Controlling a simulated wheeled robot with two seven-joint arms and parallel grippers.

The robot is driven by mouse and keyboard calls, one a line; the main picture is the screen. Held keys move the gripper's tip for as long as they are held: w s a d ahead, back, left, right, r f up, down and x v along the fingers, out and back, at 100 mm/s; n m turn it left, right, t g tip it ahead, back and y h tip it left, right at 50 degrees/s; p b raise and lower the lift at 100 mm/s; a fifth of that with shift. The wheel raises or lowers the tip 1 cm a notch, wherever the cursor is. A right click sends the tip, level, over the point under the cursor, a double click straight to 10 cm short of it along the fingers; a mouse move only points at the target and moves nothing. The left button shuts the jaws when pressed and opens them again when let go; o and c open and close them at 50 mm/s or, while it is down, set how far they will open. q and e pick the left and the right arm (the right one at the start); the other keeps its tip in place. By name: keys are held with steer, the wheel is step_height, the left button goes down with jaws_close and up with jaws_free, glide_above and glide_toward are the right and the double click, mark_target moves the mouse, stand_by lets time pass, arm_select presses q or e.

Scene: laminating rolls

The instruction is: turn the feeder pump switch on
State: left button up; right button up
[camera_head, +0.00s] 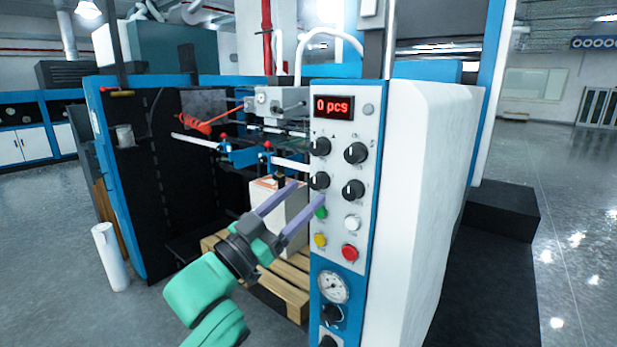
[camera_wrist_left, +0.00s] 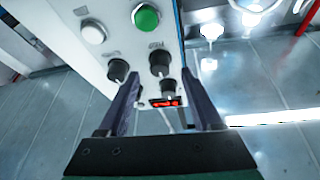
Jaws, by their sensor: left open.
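The control panel (camera_head: 335,225) has several black rotary knobs: upper left (camera_head: 320,147), upper right (camera_head: 356,153), lower left (camera_head: 319,181) and lower right (camera_head: 353,190). Their labels are too small to read, so I cannot tell which is the feeder pump switch. My left gripper (camera_head: 309,192) is open and empty, its fingertips by the panel's left edge near the lower left knob and green button (camera_head: 321,212). In the left wrist view, black knobs (camera_wrist_left: 118,70) and (camera_wrist_left: 159,62) appear near and between the open fingers (camera_wrist_left: 160,75). Contact cannot be told. My right gripper is out of view.
A red display (camera_head: 333,108) reads "0 pcs". White (camera_head: 352,222), yellow (camera_head: 320,240) and red (camera_head: 349,253) buttons and a gauge (camera_head: 333,287) sit lower on the panel. A wooden pallet (camera_head: 285,285) lies left of it. Open floor lies in front.

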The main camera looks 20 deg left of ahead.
mark_target(319, 182)
arm_select(q)
steer(key=x, duration=0.2)
steer(key=shift+w+r+p, duration=0.2)
steer(key=shift+w+p, duration=0.1)
steer(key=shift+w+d+f, duration=0.1)
steer(key=shift+d, duration=0.15)
steer(key=shift+a, duration=0.1)
steer(key=c, duration=0.9)
jaws_close()
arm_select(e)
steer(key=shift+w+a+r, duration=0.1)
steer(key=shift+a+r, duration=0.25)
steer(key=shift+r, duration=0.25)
